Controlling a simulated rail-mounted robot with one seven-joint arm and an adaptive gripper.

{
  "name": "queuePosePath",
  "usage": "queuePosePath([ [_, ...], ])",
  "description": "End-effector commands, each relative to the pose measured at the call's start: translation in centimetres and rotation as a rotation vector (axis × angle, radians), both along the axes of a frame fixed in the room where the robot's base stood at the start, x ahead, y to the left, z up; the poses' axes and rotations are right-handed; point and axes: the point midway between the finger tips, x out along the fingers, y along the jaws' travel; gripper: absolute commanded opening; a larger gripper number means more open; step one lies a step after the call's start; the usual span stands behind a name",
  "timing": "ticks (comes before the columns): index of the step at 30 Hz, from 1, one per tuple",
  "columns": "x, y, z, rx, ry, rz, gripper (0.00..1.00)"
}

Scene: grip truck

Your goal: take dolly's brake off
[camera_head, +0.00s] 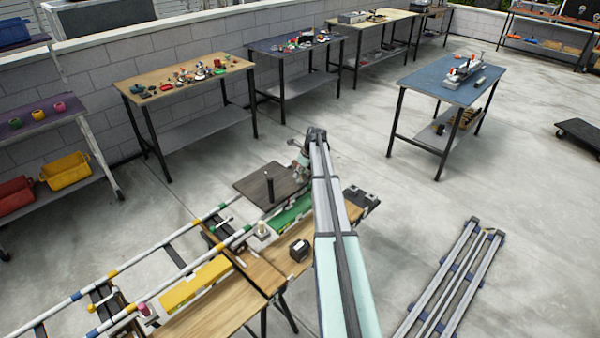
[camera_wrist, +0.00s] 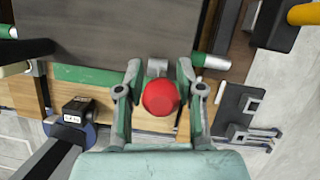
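The dolly (camera_head: 252,190) shows in the head view as a flat dark board with a short dark post on it, at the far end of the rail track. In the wrist view its dark deck (camera_wrist: 120,35) fills the upper left. A round red knob (camera_wrist: 160,98), which looks like the brake's handle, is just below the deck edge. My gripper (camera_wrist: 160,90) is over the knob, with one finger on each side. Small gaps show between the fingers and the knob, so the gripper looks open. In the head view my arm hides the knob and much of my gripper (camera_head: 302,165).
A small black box (camera_head: 300,249) sits beside the track. A blue-topped workbench (camera_head: 440,85) stands at the back right. Silver rails (camera_head: 440,285) lie at lower right; open floor lies between.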

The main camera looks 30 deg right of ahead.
Motion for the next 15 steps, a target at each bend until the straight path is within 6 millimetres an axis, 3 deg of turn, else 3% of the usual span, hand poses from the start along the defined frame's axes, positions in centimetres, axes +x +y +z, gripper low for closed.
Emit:
queuePosePath([
  [7,-0.6,-0.2,1.7,-0.001,0.0,0.001,0.37],
  [15,-2.2,-0.9,6.4,-0.001,-0.002,-0.001,0.37],
])
